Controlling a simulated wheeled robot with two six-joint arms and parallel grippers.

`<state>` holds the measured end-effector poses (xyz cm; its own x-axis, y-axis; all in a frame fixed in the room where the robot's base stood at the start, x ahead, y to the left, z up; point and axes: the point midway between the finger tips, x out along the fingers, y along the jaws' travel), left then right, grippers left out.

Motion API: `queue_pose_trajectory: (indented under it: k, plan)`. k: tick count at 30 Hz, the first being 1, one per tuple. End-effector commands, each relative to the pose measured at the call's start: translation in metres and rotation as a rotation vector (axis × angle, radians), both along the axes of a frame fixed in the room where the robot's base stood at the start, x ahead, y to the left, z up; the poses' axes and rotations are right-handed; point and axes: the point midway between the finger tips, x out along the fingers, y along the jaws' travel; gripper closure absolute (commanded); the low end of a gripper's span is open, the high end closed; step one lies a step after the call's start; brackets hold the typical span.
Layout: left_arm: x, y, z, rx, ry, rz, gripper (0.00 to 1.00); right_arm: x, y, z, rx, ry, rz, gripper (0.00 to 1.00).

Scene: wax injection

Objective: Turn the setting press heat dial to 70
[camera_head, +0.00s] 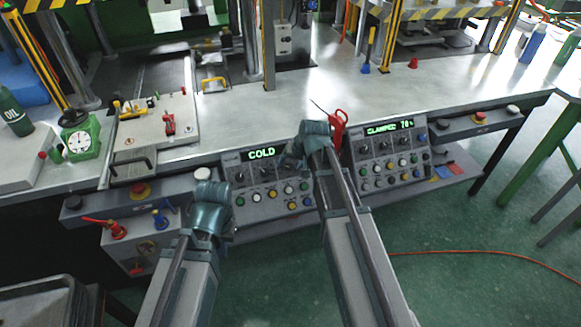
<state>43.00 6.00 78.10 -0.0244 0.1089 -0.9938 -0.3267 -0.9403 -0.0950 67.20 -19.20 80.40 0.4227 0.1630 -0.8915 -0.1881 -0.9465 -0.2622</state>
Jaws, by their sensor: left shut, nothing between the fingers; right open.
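Two sloped control panels sit along the front of the bench. The left panel (270,205) has a display (262,154) reading COLD in green. The right panel (386,176) has a display (390,128) that seems to read CLAMPED 70. Both carry small dark knobs and coloured buttons; I cannot tell which knob is the heat dial, nor read its scale. My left gripper (213,190) is shut and empty, in front of the left panel's left edge. My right gripper (291,158) is open, by the left panel's upper right corner, hiding part of it; contact is unclear.
A green dial gauge (80,140) and an oil bottle (14,112) stand at left. Red and blue valves (160,218) are left of my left gripper. An orange cable (490,253) crosses the floor.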

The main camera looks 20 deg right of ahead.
Motion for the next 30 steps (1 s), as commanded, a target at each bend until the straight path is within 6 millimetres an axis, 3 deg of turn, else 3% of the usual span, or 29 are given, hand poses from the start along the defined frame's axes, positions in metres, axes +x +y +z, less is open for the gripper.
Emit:
queue_pose_trajectory:
  k: [2, 14, 30]
  plan:
    - [0.0000, 0.0000, 0.0005, 0.000, 0.000, 0.000, 1.00, -0.0002, 0.0000, 0.0005, 0.000, 0.000, 0.000, 0.32]
    - [0.0000, 0.0001, 0.0004, 0.000, 0.000, 0.000, 1.00, -0.0003, -0.0001, 0.0004, 0.000, 0.000, 0.000, 1.00]
    - [0.0000, 0.0000, -0.0068, 0.000, 0.000, 0.000, 1.00, -0.0011, -0.0024, -0.0027, 0.107, 0.003, -0.090, 1.00]
